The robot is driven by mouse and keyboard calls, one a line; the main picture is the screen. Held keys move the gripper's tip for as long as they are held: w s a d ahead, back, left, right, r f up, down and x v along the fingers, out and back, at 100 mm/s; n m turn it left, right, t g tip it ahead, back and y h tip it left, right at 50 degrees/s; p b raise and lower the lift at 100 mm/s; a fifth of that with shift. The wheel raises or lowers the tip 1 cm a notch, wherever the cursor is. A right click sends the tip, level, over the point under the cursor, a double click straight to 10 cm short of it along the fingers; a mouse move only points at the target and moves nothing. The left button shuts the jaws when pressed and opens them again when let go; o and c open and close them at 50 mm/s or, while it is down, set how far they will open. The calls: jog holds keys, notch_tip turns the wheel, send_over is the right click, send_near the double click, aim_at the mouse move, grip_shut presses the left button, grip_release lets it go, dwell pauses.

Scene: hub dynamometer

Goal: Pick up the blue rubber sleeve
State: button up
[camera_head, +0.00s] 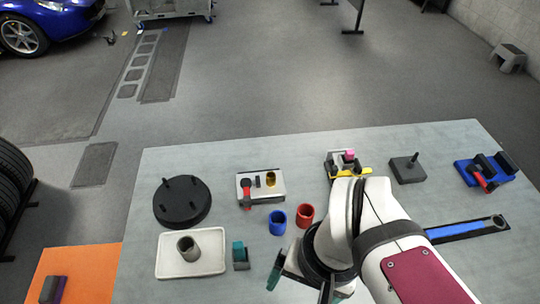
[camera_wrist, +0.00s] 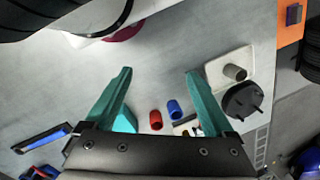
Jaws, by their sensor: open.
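The blue rubber sleeve (camera_head: 277,221) is a short, hollow blue cylinder standing upright on the grey table, just left of a red sleeve (camera_head: 305,215). In the wrist view the blue sleeve (camera_wrist: 174,108) appears between my finger bases, with the red sleeve (camera_wrist: 156,119) beside it. My gripper (camera_head: 303,286) has teal fingers spread wide with nothing between them. In the head view it is nearer the front edge than the blue sleeve and apart from it. The wrist view shows my gripper (camera_wrist: 158,72) with bare table between its tips.
A white tray (camera_head: 165,268) holds a grey cylinder (camera_head: 188,248); a teal block (camera_head: 241,257) stands beside it. A black pegged disc (camera_head: 181,202) is at left. Behind the sleeves is a plate (camera_head: 279,187) with a red-handled tool. A blue-black wrench holder (camera_head: 466,229) lies at right.

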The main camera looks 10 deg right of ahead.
jog(key=shift+w, duration=0.1)
jog(key=shift+c, duration=0.8)
jog(key=w+f+n, duration=0.1)
jog(key=w, duration=0.3)
jog(key=w+f+n, duration=0.1)
jog(key=w, duration=0.3)
jog(key=w+d+n+h, duration=0.1)
jog(key=w, duration=0.3)
jog(key=shift+w+f, duration=0.25)
jog(key=shift+f, duration=0.15)
jog(key=shift+c, duration=0.3)
jog(key=n, duration=0.2)
send_over(278, 218)
jog(key=s, duration=0.2)
notch_tip(278, 218, down, 7)
jog(key=shift+h, duration=0.4)
jog(key=f, duration=0.9)
jog(key=shift+a, duration=0.2)
jog(key=shift+r, duration=0.1)
jog(key=c, duration=1)
jog(key=shift+r, duration=4)
jog(key=shift+c, duration=0.2)
